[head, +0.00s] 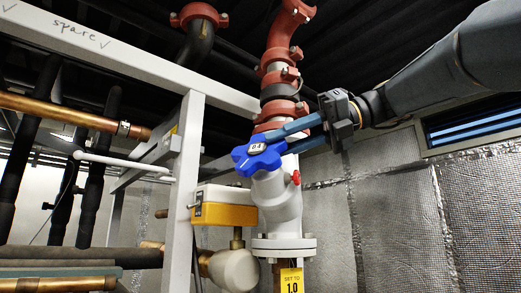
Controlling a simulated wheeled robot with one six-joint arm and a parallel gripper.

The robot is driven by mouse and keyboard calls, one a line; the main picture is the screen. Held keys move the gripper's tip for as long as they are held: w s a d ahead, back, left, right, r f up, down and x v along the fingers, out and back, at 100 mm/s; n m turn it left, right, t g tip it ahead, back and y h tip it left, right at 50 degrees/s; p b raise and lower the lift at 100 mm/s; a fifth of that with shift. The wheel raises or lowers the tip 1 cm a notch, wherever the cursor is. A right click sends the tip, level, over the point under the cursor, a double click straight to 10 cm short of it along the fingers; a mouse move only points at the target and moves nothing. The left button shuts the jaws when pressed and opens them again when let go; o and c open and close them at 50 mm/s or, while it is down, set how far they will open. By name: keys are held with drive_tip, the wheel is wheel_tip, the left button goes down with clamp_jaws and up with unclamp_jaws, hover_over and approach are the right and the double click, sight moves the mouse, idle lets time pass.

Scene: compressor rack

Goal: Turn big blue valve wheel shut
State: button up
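The big blue valve wheel (258,151) is lobed, with a round white label reading "0.4" at its hub. It sits on the upper front of a pale grey valve body (280,205) in the middle of the head view. My gripper (289,140) reaches in from the right, its two long blue fingers pointing at the wheel. The fingers are apart along their length, and their tips overlap the wheel's right side.
A yellow and white box (224,205) stands close left of the valve. A small red knob (296,177) is on the valve's right side. A yellow tag (291,281) reads "SET TO 1.0". A white frame post (184,185) and copper pipes (70,109) crowd the left.

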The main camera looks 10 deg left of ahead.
sight(260, 151)
drive_tip(key=shift+p+x, duration=0.3)
drive_tip(key=shift+x, duration=2.35)
clamp_jaws()
